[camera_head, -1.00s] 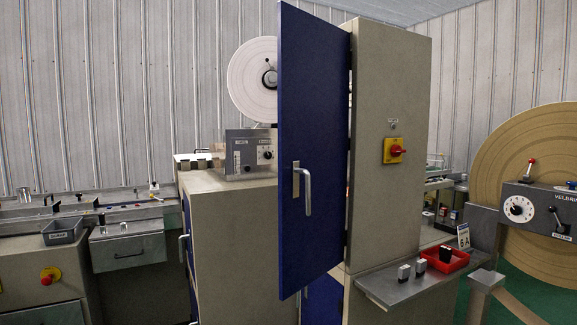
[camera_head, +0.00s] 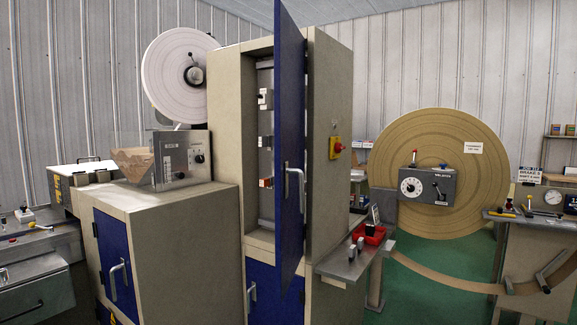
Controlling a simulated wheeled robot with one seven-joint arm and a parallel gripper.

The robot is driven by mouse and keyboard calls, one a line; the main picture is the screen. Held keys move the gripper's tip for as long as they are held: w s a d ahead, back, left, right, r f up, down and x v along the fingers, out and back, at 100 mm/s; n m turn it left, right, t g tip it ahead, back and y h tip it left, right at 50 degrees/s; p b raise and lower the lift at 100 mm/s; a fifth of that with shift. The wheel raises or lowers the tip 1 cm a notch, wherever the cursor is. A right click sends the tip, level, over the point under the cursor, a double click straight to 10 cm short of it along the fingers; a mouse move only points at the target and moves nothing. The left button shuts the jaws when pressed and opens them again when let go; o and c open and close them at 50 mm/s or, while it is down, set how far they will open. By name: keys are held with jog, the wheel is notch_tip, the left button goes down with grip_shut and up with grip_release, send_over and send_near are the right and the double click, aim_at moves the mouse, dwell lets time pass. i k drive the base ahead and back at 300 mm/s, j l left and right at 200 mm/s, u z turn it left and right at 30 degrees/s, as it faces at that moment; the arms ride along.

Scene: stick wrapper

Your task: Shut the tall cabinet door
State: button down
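The tall cabinet (camera_head: 334,95) is beige and stands in the middle of the head view. Its dark blue door (camera_head: 290,110) stands wide open, swung out toward me and seen nearly edge-on. A silver lever handle (camera_head: 296,190) is on the door's outer face. The open interior (camera_head: 265,150) shows left of the door, with several electrical parts inside. A blue lower door (camera_head: 262,292) below the opening looks closed. My gripper is not in view.
A low beige cabinet (camera_head: 180,240) with blue doors stands left, carrying a grey control box (camera_head: 180,158). A metal shelf (camera_head: 345,262) with a red tray (camera_head: 372,233) juts out right of the door. A large brown roll (camera_head: 440,140) is behind right. Green floor (camera_head: 425,275) shows at lower right.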

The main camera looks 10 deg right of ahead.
aim_at(290, 64)
jog(key=i+l, duration=0.2)
jog(key=i, duration=0.25)
jog(key=i+l+z, duration=0.15)
jog(key=i, duration=0.25)
jog(key=l, duration=0.1)
